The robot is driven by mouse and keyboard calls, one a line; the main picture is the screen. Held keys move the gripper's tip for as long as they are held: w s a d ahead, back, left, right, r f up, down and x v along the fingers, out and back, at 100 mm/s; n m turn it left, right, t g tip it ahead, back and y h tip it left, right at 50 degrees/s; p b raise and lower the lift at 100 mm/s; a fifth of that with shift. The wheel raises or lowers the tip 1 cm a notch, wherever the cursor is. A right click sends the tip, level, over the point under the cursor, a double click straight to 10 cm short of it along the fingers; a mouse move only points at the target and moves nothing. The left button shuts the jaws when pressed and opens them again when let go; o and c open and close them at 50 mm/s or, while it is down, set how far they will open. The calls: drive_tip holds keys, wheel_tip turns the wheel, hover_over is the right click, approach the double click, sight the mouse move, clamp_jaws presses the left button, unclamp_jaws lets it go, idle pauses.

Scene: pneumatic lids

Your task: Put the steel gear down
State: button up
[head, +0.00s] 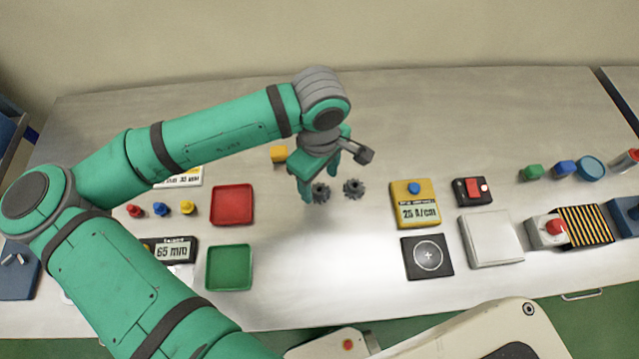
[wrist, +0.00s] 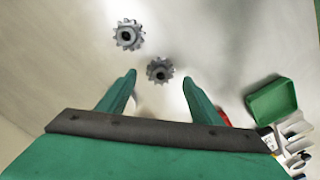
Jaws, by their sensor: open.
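Two small grey toothed gears lie on the metal bench, close together. In the head view the left gear (head: 321,193) is at my gripper (head: 320,184), and the right gear (head: 353,188) lies just beside it. In the wrist view one gear (wrist: 160,71) sits between the tips of my gripper (wrist: 158,77), with space on both sides. The other gear (wrist: 128,35) lies further out to the upper left. Both look like steel, so I cannot tell which is the named one. My gripper is open and holds nothing.
A red tray (head: 233,205) and a green tray (head: 229,268) stand left of the gears. The yellow panel (head: 416,204) and black plate (head: 427,257) stand right. The bench in front of the gears is clear.

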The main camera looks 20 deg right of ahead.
sight(319, 189)
wheel_tip(319, 189, up, 9)
idle(0.3)
idle(0.5)
